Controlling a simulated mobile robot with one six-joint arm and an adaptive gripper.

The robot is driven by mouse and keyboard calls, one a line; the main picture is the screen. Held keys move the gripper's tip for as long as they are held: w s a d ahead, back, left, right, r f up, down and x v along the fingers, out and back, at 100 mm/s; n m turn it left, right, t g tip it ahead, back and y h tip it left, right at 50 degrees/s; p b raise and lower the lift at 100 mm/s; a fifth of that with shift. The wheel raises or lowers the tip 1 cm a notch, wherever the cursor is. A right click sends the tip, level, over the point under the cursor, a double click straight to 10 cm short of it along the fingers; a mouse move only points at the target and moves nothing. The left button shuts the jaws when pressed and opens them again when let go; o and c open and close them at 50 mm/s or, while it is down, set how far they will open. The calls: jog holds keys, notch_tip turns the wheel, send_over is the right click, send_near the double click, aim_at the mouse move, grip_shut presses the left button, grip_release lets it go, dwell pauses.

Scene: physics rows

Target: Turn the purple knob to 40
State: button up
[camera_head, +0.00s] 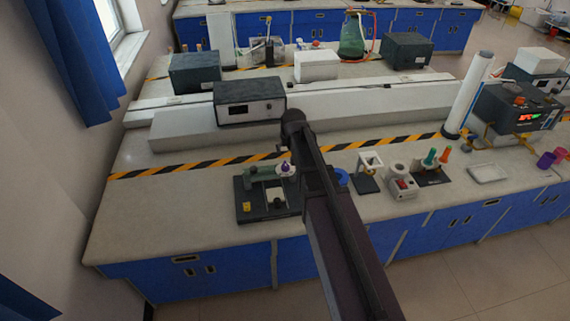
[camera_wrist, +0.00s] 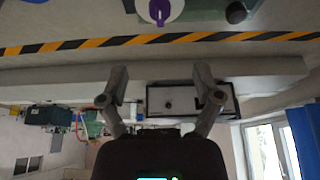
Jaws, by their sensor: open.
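The purple knob (camera_head: 285,168) sits on a white round dial at the right end of a green device on a dark base (camera_head: 245,206), on the front bench. In the wrist view, which looks upside down, the purple knob (camera_wrist: 160,12) and part of its white dial (camera_wrist: 146,9) show at the top edge, partly cut off. My gripper (camera_wrist: 161,82) is open, with its two fingers apart and nothing between them. It is apart from the knob. In the head view my arm hides much of the gripper. The dial's numbers are too small to read.
A dark box instrument (camera_head: 249,101) stands on the raised shelf behind the device. Black-and-yellow tape (camera_head: 190,166) crosses the bench. A small white stand (camera_head: 369,162) and a device with green and orange knobs (camera_head: 430,168) stand to the right. The bench at left is clear.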

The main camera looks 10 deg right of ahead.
aim_at(286, 164)
jog(key=shift+f, duration=0.15)
jog(key=b+x, duration=1.2)
jog(key=x, duration=0.1)
jog(key=shift+f+b, duration=0.25)
jog(key=shift+b, duration=0.15)
dwell(0.4)
dwell(0.3)
jog(key=c, duration=1.1)
